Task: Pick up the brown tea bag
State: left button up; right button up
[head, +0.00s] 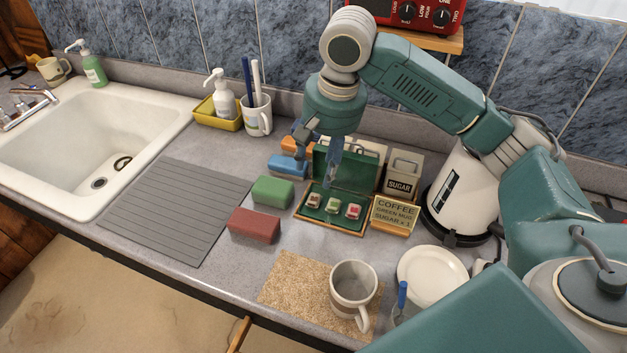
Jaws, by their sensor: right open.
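An open green tea box (309,217) stands on the counter with its lid raised at the back. In it lie small tea bags side by side: a reddish-brown one (314,200) at the left, a green one (333,206) in the middle and a red one (352,211) at the right. They are small, so I cannot be sure which is the brown tea bag. My right gripper (317,170) points down above the box, near its raised lid. It is open, and I see nothing in it. Part of the lid is behind it. My left gripper is out of view.
Green (272,192), red (254,226) and blue (287,166) blocks stand left of the box. A mug (353,287) on a cork mat (293,281) and a plate (431,272) are in front.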

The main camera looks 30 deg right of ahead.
aim_at(315, 198)
jog(key=f, duration=0.3)
jog(key=shift+a+f, duration=0.25)
jog(key=shift+f, duration=0.45)
jog(key=f, duration=0.1)
jog(key=f+p, duration=0.1)
jog(key=f, duration=0.1)
jog(key=f+p, duration=0.1)
jog(key=f, duration=0.1)
jog(key=shift+w, duration=0.25)
jog(key=shift+a+f, duration=0.1)
jog(key=shift+f, duration=0.25)
jog(key=shift+c, duration=0.2)
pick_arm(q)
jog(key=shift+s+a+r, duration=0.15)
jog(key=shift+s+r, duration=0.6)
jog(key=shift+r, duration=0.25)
pick_arm(e)
jog(key=shift+w, duration=0.1)
jog(key=c, duration=0.7)
jog(key=shift+c, duration=0.2)
